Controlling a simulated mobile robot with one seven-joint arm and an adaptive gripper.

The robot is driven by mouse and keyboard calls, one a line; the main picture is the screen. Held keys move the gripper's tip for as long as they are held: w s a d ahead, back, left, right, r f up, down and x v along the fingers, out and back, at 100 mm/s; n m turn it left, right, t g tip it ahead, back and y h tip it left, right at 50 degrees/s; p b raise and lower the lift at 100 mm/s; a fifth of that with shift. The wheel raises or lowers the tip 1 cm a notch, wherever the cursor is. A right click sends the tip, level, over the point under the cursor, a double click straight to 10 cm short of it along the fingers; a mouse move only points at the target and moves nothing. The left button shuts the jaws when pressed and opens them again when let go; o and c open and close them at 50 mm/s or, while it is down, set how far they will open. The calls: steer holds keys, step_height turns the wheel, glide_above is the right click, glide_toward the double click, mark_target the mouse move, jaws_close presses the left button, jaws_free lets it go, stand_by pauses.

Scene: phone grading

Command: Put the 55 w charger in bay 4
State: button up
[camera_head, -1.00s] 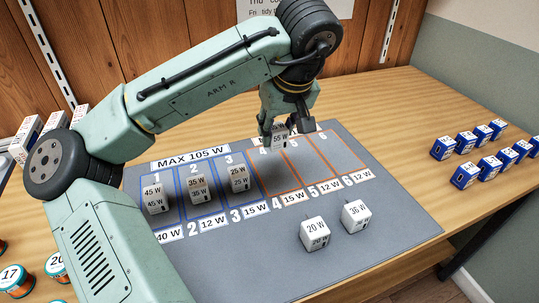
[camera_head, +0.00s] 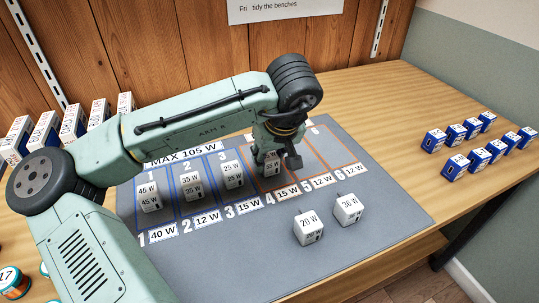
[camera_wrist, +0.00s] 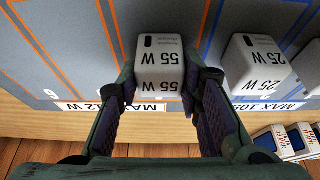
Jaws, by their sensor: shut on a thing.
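The white 55 W charger (camera_head: 270,168) is between the fingers of my gripper (camera_head: 274,160), over the upper part of orange-outlined bay 4 (camera_head: 276,184). In the wrist view the 55 W charger (camera_wrist: 160,62) is upright, with both fingers of my gripper (camera_wrist: 167,88) closed against its sides. Orange lines show on either side of it there. The charger's base looks at or close to the mat; I cannot tell if it touches. The gripper partly hides it in the head view.
Bays 1, 2 and 3 hold the 45 W (camera_head: 148,200), 35 W (camera_head: 190,188) and 25 W (camera_head: 232,176) chargers. The 25 W one stands close beside bay 4. The 20 W (camera_head: 308,228) and 36 W (camera_head: 348,209) chargers stand in front on the grey mat (camera_head: 240,255). Bays 5 and 6 look empty.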

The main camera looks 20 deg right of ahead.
steer(key=o, duration=1.2)
steer(key=shift+r, duration=0.25)
steer(key=v, duration=1.2)
steer(key=shift+s+f, duration=0.1)
